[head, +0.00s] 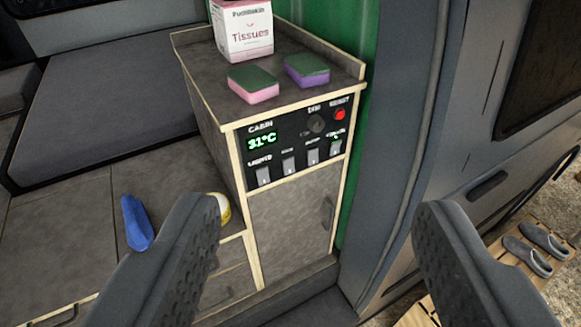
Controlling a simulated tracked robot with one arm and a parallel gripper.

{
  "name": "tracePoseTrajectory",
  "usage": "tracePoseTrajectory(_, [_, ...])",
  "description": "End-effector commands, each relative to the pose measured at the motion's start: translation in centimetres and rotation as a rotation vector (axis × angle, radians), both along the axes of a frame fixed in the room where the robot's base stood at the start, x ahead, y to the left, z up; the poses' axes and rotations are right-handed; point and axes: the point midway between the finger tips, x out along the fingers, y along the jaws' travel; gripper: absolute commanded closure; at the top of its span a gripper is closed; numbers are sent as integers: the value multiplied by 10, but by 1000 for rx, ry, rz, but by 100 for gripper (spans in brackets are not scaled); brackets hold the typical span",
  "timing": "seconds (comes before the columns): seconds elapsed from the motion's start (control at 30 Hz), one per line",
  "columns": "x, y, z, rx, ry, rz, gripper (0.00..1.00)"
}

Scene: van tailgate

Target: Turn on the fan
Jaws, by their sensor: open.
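The black control panel (295,141) is set in the front of a grey cabinet with pale wood edges. Its green display (262,141) reads 31°C under the word CABIN. A small green glow shows above the right switch (335,147). A dark knob (316,123) and a red button (339,114) sit above. My gripper (318,208) is open and empty, apart from the panel, its fingers framing the cabinet.
A tissue box (244,32), a pink-green sponge (252,84) and a purple-green sponge (307,70) are on the cabinet top. A blue item (137,222) and a yellow-white roll (220,208) lie left. Grey shoes (535,250) sit on slats at right.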

Motion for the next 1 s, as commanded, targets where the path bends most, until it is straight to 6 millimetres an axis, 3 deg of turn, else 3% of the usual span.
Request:
tracePoseTrajectory(0.03, [3,1,-3,8,1,3,58])
tracePoseTrajectory(0.2, [31,15,-19,114,-18,35,100])
tracePoseTrajectory(0.5, [122,55,-79,568,-88,76,100])
tracePoseTrajectory(0.67, [161,62,-120,821,-124,34,100])
tracePoseTrajectory(0.87, [202,62,-191,1104,-160,-82,100])
tracePoseTrajectory(1.0, [222,56,-248,1265,-196,-196,100])
